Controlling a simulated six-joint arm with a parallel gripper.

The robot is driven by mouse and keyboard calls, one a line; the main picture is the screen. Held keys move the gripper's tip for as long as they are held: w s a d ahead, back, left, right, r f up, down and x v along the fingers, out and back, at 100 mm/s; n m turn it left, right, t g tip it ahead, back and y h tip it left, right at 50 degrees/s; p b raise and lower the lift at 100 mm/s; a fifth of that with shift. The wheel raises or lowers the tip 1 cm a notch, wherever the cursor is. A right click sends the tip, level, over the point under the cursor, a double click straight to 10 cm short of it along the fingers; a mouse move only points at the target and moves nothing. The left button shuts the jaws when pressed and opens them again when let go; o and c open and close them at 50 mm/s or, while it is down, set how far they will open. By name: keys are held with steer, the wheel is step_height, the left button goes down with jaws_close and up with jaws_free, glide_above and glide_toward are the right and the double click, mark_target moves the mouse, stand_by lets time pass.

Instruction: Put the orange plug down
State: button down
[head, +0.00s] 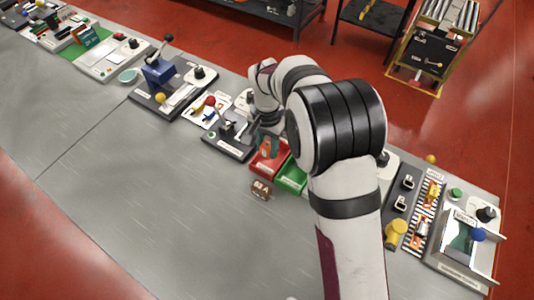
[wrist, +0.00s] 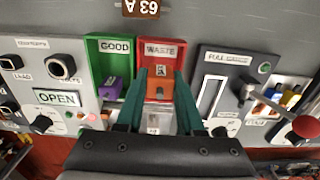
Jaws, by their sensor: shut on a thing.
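The orange plug (wrist: 160,88) is between the two dark green fingers of my gripper (wrist: 161,76), which is shut on it. In the wrist view the plug lies over the red bin labelled WASTE (wrist: 184,52). I cannot tell whether it touches the bin's floor. In the head view my gripper (head: 267,141) points down at the red bin (head: 258,166), with a bit of orange showing between the fingers. The green bin labelled GOOD (wrist: 91,60) stands beside the red one and holds a purple plug (wrist: 111,88). The green bin also shows in the head view (head: 291,180).
A panel with a lever and red knob (wrist: 306,126) stands beside the red bin. A panel with an OPEN display (wrist: 56,99) is on the other side. The front bench (head: 170,210) is clear.

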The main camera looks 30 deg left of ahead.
mark_target(267, 158)
steer(key=shift+f, duration=1.95)
steer(key=shift+f, duration=0.1)
steer(key=shift+f, duration=0.5)
steer(key=c, duration=0.5)
jaws_free()
step_height(267, 158, up, 13)
steer(key=shift+r, duration=0.1)
steer(key=s+d+r+m, duration=0.15)
steer(key=d+r, duration=0.45)
steer(key=d, duration=0.7)
steer(key=s+d+r+m+y, duration=0.1)
steer(key=s+d+r+m, duration=0.2)
steer(key=s+d, duration=0.75)
steer(key=shift+m+y, duration=0.4)
steer(key=shift+m, duration=0.15)
steer(key=s+d+f, duration=0.1)
steer(key=s+d, duration=0.1)
steer(key=s+d+f, duration=0.1)
steer(key=s+d, duration=0.1)
steer(key=s, duration=0.1)
steer(key=s+d+f, duration=0.1)
steer(key=s+d, duration=0.1)
steer(key=shift+s+d, duration=0.1)
steer(key=shift+s, duration=0.2)
